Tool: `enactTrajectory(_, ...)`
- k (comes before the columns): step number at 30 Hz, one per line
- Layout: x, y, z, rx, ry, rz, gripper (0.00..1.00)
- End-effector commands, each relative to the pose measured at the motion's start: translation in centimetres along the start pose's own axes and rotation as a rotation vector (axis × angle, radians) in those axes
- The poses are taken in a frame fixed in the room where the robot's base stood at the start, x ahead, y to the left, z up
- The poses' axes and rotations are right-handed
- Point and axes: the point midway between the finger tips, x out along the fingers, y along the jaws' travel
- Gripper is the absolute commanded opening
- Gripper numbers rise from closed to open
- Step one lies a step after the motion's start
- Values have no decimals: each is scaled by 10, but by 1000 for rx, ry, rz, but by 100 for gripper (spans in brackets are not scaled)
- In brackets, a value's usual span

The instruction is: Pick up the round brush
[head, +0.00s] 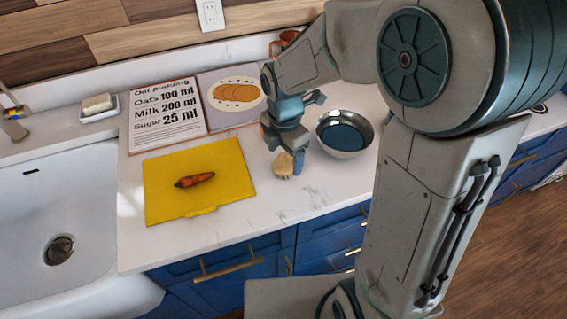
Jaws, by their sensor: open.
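The round brush (284,166) is a small tan, rounded thing on the white counter, right of the yellow cutting board. My gripper (285,158) is right over it, pointing down, with the brush showing between and below the fingers. The jaws are open. The gripper hides the upper part of the brush, and I cannot tell whether a finger touches it.
A metal bowl (344,133) stands close to the right of my gripper. The yellow board (160,190) with a carrot (194,180) lies left. An open recipe book (166,112) stands behind. A sink (40,210) is far left. The counter in front is clear.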

Motion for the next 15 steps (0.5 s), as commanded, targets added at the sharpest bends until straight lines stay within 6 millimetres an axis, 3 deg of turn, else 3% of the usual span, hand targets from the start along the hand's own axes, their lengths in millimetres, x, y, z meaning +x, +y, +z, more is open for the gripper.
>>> enactTrajectory(6,27,1,-1,2,1,-2,75)
enactTrajectory(14,31,1,0,2,0,0,75)
enactTrajectory(15,31,1,0,2,0,0,69)
